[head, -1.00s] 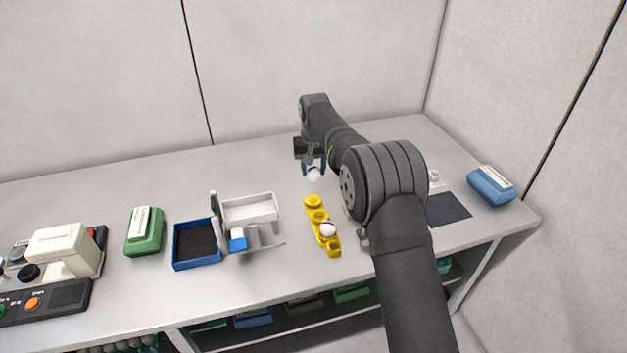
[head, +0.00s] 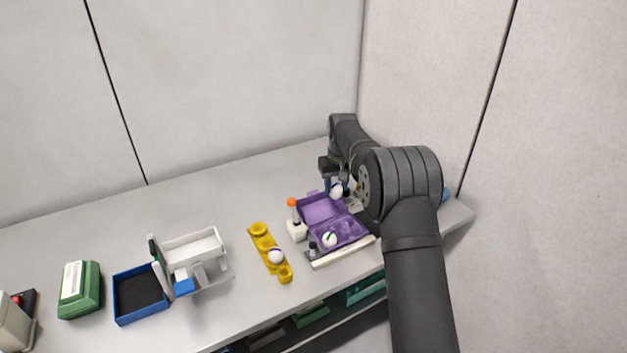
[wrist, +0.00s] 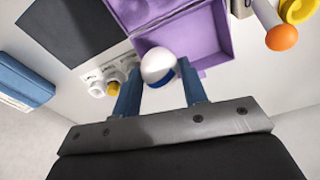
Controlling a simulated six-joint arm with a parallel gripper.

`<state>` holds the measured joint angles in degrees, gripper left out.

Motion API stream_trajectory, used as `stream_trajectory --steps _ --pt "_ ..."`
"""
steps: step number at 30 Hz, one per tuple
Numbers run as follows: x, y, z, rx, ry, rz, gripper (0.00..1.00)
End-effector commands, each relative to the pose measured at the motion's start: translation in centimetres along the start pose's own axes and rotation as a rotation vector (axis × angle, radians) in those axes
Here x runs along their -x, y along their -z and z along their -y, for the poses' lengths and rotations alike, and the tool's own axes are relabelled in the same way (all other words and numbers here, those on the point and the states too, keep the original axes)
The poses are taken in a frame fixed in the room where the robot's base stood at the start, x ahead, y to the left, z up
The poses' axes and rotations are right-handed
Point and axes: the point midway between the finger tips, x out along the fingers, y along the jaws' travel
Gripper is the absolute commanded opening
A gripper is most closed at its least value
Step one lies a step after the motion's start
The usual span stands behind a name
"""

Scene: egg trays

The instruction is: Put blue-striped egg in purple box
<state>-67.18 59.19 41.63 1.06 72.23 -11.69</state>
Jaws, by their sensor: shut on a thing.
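My gripper (head: 334,184) is shut on a white egg (head: 336,191) at the far edge of the purple box. In the wrist view the egg (wrist: 158,64) shows a blue stripe and sits between the blue fingers of my gripper (wrist: 160,78). The purple box (head: 352,230) stands open on the table, its two halves spread. A white egg with a green stripe (head: 329,239) lies in its near part. In the wrist view the purple box (wrist: 205,42) is beyond the held egg. The egg appears above the table; its exact height is unclear.
A yellow egg tray (head: 258,230) left of the box holds a white egg with a dark stripe (head: 276,257). An orange-topped white stand (head: 295,229) is beside the box. A blue tray (head: 124,318), white container (head: 205,240) and green case (head: 92,290) stand further left.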

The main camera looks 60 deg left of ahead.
Motion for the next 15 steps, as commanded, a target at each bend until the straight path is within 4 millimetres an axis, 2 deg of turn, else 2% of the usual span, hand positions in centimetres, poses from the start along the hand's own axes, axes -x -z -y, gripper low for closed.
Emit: stream_trajectory --steps 3,6,15 --pt "0.3 -2.1 -1.5 -0.001 -0.001 0.000 0.31" --pt "0.4 -3.4 -2.2 -0.001 -0.001 -0.001 0.31" --pt "-0.5 -4.5 -2.8 0.002 -0.001 0.000 0.31"
